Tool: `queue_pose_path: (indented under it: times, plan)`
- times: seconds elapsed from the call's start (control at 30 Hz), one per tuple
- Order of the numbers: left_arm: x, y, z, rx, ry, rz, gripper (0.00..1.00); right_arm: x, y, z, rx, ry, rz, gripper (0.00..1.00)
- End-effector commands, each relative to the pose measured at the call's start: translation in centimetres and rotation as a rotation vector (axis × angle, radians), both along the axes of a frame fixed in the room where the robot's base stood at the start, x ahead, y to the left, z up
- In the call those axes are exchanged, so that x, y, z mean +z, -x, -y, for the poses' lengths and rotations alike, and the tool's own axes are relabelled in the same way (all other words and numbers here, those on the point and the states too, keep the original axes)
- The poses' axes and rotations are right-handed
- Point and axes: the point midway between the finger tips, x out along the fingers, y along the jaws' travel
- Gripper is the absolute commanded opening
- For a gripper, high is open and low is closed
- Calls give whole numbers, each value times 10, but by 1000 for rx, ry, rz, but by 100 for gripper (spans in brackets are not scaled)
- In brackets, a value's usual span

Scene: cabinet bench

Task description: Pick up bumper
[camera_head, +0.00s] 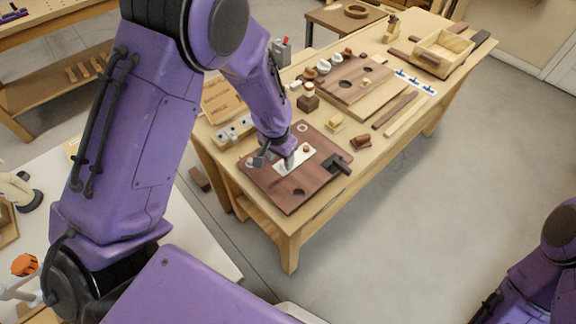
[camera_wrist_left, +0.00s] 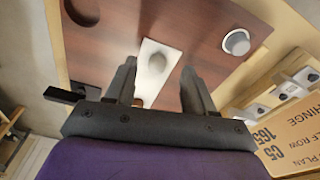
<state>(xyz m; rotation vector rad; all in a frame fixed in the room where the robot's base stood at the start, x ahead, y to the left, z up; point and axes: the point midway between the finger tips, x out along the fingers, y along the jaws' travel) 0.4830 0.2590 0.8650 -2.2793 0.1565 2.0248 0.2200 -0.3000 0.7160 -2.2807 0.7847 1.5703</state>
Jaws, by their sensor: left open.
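My left gripper (camera_head: 287,164) is open and points down over the dark brown board (camera_head: 268,180). In the left wrist view its two fingers (camera_wrist_left: 158,85) stand apart around a narrow white plate (camera_wrist_left: 165,48) on the board, with nothing held. A small round brown knob (camera_head: 306,148) sits by the plate's far end. A pale grey round piece (camera_wrist_left: 237,42) sits on the board. I cannot tell for sure which piece is the bumper. My right gripper is out of view.
A black latch-like piece (camera_head: 337,165) lies at the board's right edge. A labelled cardboard box (camera_wrist_left: 287,140) is close beside the board. A brown block (camera_head: 360,142), a yellow block (camera_head: 334,125) and a second board stand further along the bench. A wooden tray (camera_head: 443,54) is at the far end.

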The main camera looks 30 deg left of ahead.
Motion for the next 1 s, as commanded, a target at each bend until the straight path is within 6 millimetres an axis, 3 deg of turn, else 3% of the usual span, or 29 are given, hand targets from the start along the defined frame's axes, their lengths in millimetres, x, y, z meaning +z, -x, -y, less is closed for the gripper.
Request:
queue_pose_path:
  times: [0.13, 0.37, 0.5, 1.0]
  plan:
    - [-18, -2, 1, -2, 1, -1, 54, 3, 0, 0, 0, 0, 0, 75]
    - [-20, -3, 1, -1, 1, 1, 54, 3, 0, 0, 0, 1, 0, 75]
    - [-20, -3, 2, -2, 1, 1, 8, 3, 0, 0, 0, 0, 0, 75]
    - [-13, -4, 2, -4, 1, 5, 7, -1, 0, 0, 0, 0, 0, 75]
